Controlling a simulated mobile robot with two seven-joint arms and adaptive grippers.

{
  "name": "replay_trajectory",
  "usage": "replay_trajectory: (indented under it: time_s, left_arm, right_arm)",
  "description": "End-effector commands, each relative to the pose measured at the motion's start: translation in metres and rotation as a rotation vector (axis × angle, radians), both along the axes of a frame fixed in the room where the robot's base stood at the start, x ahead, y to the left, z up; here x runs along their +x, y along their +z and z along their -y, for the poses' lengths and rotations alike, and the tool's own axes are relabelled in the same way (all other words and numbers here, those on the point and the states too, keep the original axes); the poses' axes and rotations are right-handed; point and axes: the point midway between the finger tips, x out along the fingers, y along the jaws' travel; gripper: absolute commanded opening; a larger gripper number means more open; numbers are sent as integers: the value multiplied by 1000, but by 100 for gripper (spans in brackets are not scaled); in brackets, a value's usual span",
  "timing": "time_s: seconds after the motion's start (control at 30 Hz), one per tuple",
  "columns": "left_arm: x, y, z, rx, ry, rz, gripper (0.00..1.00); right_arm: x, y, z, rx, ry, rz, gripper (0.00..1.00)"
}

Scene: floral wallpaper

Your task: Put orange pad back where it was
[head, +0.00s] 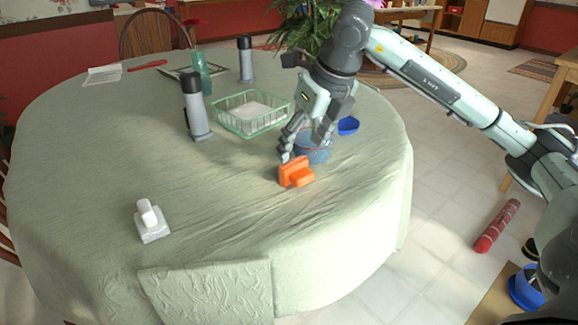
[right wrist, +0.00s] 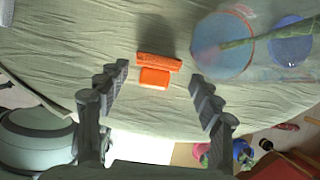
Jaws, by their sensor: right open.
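The orange pad (head: 297,173) lies on the green tablecloth toward the right side of the round table. It is a flat block with a smaller raised block like a handle, and it also shows in the right wrist view (right wrist: 156,77). My right gripper (head: 294,151) is open just behind and above it. In the right wrist view its fingers (right wrist: 158,73) are spread to either side of the pad, with clear gaps. A white pad with a handle (head: 152,225) stands at the table's front left. My left gripper is not in view.
A blue translucent container (head: 314,152) stands close behind the pad, with a blue bowl (head: 348,126) beyond it. A green wire basket (head: 251,114), two grey-black bottles (head: 197,110) and a vase (head: 203,75) stand farther back. The table front is mostly clear.

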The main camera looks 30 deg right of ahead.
Motion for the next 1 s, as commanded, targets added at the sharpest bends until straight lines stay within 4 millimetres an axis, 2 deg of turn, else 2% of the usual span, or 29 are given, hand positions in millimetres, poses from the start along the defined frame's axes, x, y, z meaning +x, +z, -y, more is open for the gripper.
replay_trajectory:
  time_s: [0.4, 0.53, 0.73, 1.0]
  left_arm:
    - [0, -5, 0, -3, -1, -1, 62]
    - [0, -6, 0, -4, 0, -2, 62]
    - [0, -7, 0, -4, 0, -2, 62]
    - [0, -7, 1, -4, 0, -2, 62]
  right_arm:
    - [15, -54, -4, 1, 2, -3, 66]
    - [18, -62, -3, 1, 2, -2, 66]
    - [18, -62, -3, 0, 1, -1, 66]
    - [18, -62, -3, 0, 1, -1, 33]
